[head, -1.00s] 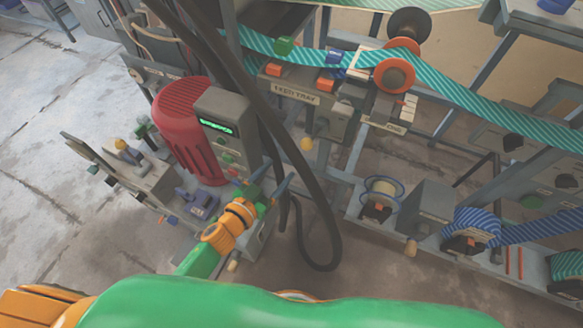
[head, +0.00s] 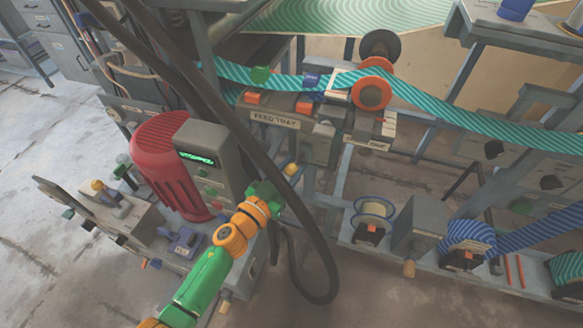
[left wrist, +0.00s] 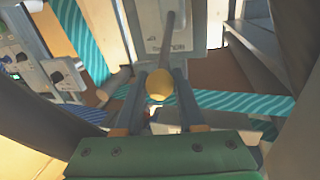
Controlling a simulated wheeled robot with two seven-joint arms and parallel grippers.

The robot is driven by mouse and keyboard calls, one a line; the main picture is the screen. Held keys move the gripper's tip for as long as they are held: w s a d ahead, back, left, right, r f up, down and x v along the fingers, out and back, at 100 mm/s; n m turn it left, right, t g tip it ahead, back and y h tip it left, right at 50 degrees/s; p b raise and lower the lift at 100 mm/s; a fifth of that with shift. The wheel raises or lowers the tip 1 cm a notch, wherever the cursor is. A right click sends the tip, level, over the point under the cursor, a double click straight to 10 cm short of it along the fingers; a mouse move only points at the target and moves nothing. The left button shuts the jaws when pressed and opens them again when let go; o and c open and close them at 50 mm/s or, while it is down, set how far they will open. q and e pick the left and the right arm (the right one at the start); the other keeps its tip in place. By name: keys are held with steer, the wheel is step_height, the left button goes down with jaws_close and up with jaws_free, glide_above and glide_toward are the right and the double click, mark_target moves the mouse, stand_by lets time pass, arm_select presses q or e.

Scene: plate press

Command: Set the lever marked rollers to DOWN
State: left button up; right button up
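A lever with a yellow ball knob (head: 291,169) hangs below the feed tray box in the head view. I cannot read a rollers mark on it. My left gripper (head: 276,188) is just below and left of this knob. In the left wrist view the yellow knob (left wrist: 159,86) on its grey rod appears between the two fingers of my left gripper (left wrist: 158,76). The fingers are apart, with gaps at both sides of the knob. I cannot tell how deep the knob sits between them. My right gripper is not in view.
A thick black hose (head: 225,115) runs down close to my left gripper and loops near the floor. A red motor (head: 165,165) and a grey box with a green display (head: 197,159) stand to the left. A teal striped web (head: 440,110) crosses above.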

arm_select(q)
jaws_close()
steer(key=shift+f, duration=0.1)
stand_by(1.0)
